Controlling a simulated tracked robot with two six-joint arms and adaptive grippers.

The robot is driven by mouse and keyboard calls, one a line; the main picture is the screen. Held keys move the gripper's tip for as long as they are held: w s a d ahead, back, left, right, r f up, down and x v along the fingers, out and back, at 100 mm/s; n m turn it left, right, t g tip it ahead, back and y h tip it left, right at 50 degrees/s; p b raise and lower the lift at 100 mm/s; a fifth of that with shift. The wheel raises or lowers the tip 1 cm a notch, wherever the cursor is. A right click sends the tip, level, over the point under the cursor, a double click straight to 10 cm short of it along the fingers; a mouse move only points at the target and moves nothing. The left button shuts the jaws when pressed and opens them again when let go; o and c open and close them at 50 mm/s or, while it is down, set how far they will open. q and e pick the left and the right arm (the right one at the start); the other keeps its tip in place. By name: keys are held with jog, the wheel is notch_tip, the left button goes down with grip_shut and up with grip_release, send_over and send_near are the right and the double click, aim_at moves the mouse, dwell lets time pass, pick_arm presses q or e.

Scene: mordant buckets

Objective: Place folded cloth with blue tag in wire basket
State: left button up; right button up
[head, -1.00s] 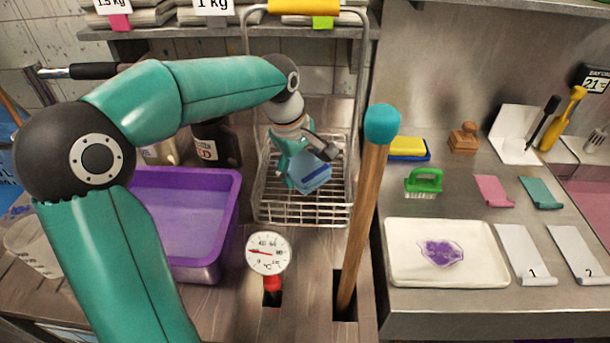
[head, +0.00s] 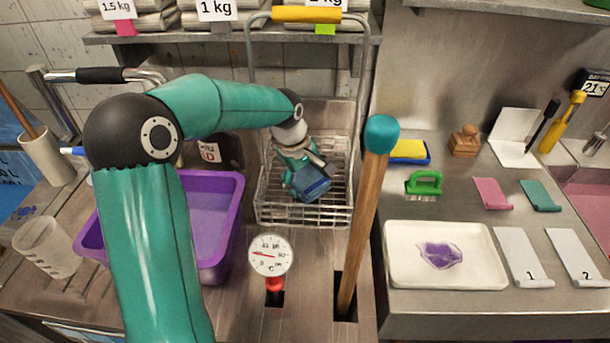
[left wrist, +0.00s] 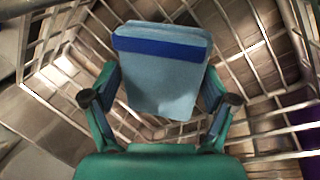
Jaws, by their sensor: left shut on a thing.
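The folded cloth (head: 309,184) is light blue with a darker blue band, which shows clearly in the left wrist view (left wrist: 160,75). My left gripper (head: 296,172) is shut on the cloth, with a finger on either side of it. Gripper and cloth are inside the outline of the wire basket (head: 305,216), whose wire walls surround them in the left wrist view (left wrist: 60,98). I cannot tell whether the cloth touches the basket floor. My right gripper is not in view.
A purple tub (head: 232,215) stands left of the basket. A wooden pole with a teal knob (head: 382,134) rises just right of it. A dial thermometer (head: 270,256) is in front. A white tray (head: 402,275) with a purple stain lies on the right counter.

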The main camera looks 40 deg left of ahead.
aim_at(296, 184)
pick_arm(q)
jog(key=o, duration=1.2)
jog(key=v, duration=1.2)
